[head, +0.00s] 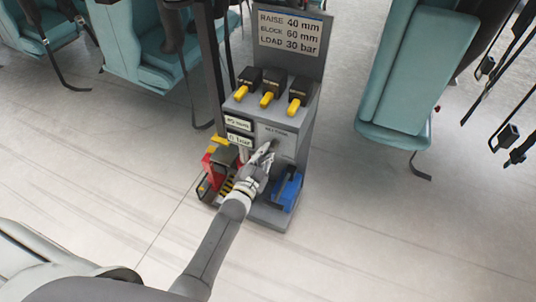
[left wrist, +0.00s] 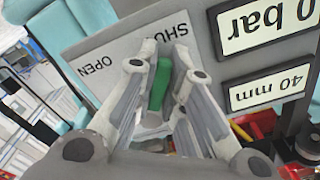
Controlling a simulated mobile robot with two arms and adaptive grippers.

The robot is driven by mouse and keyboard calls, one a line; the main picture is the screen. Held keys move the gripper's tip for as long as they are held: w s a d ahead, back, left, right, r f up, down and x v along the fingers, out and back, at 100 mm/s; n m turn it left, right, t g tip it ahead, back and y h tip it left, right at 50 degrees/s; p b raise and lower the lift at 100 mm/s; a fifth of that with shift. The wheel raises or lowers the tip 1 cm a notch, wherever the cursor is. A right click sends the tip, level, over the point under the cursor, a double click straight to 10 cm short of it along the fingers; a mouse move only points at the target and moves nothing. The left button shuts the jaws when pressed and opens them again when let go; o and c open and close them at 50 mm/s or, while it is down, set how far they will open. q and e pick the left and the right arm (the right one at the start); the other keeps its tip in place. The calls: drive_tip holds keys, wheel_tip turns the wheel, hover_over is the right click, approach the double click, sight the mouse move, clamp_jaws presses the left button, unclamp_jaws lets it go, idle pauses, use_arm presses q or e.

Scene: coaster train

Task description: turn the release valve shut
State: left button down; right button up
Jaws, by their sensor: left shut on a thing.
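The release valve's green handle (left wrist: 158,85) shows in the left wrist view between my left gripper's fingers, in front of a grey panel with the words SHUT and OPEN. Its upper end lies just below the SHUT label (left wrist: 168,30); the OPEN label (left wrist: 96,66) is off to the left. My left gripper (head: 265,157) is shut on the handle at the front of the grey stand (head: 283,137). In the head view the gripper hides the handle. My right gripper is not in view.
Two readouts, 0 bar (left wrist: 265,22) and 40 mm (left wrist: 270,88), sit beside the valve. Three yellow levers, including the middle one (head: 267,99), are above. A red jack (head: 211,170) and a blue object (head: 288,191) flank the stand's base.

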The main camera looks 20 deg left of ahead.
use_arm(q)
drive_tip(key=shift+a+r+m, duration=0.15)
drive_tip(key=shift+a+m, duration=0.05)
drive_tip(key=shift+m, duration=0.4)
drive_tip(key=shift+a+r+m, duration=0.1)
drive_tip(key=shift+m, duration=0.4)
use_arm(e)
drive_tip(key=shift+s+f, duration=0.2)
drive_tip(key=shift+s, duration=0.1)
use_arm(q)
drive_tip(key=c, duration=1.5)
unclamp_jaws()
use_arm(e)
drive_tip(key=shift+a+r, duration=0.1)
use_arm(q)
drive_tip(key=s, duration=1.2)
drive_tip(key=shift+a, duration=0.2)
